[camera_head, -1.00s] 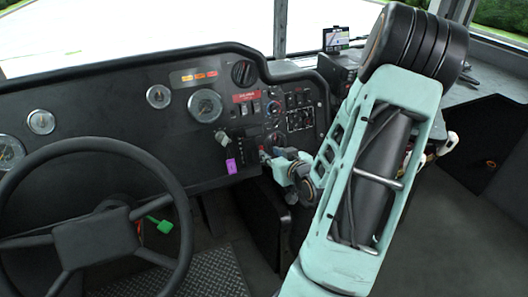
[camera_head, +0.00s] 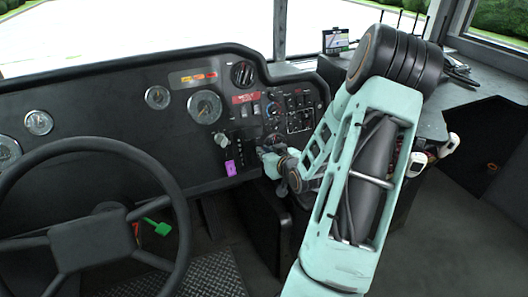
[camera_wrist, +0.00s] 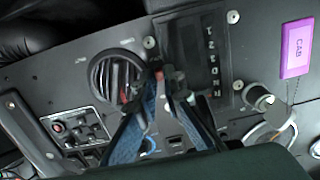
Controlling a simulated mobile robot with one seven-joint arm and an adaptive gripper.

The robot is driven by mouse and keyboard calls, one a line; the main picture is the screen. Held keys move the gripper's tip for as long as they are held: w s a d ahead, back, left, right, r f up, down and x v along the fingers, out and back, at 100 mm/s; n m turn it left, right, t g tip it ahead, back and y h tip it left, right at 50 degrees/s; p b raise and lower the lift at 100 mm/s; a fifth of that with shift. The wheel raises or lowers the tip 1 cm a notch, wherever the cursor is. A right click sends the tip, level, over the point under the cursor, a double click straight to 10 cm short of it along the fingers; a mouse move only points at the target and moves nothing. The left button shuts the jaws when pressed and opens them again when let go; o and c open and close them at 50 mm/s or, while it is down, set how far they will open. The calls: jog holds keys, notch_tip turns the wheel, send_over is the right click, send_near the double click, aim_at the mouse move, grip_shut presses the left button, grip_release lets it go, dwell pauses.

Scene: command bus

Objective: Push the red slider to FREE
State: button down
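My gripper (camera_wrist: 163,80) is in the lower middle of the wrist view, over the dashboard panel. Its two bluish fingers lean together and their tips look close to touching. A small red part (camera_wrist: 159,76) shows at the fingertips; it may be the red slider, but I cannot tell if the tips touch it. I cannot read the word FREE anywhere. In the head view, my gripper (camera_head: 270,158) is at the lower right of the dashboard, and the arm hides part of the panel there.
A round black vent (camera_wrist: 115,78) is left of the fingertips, and a gear selector strip (camera_wrist: 212,58) is to their right. A silver knob (camera_wrist: 260,97) and purple CAB tag (camera_wrist: 297,48) are farther right. The steering wheel (camera_head: 170,175) is left in the head view.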

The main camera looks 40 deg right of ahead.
dwell(0.3)
jog(key=shift+w+d+r+p, duration=0.1)
jog(key=shift+w+r+p, duration=0.25)
jog(key=shift+r, duration=0.3)
jog(key=shift+w+r+p, duration=0.1)
jog(key=shift+r+p, duration=0.35)
jog(key=shift+r, duration=0.15)
jog(key=c, duration=2)
grip_release()
jog(key=shift+c, duration=0.2)
jog(key=v, duration=1.2)
jog(key=shift+f, duration=0.1)
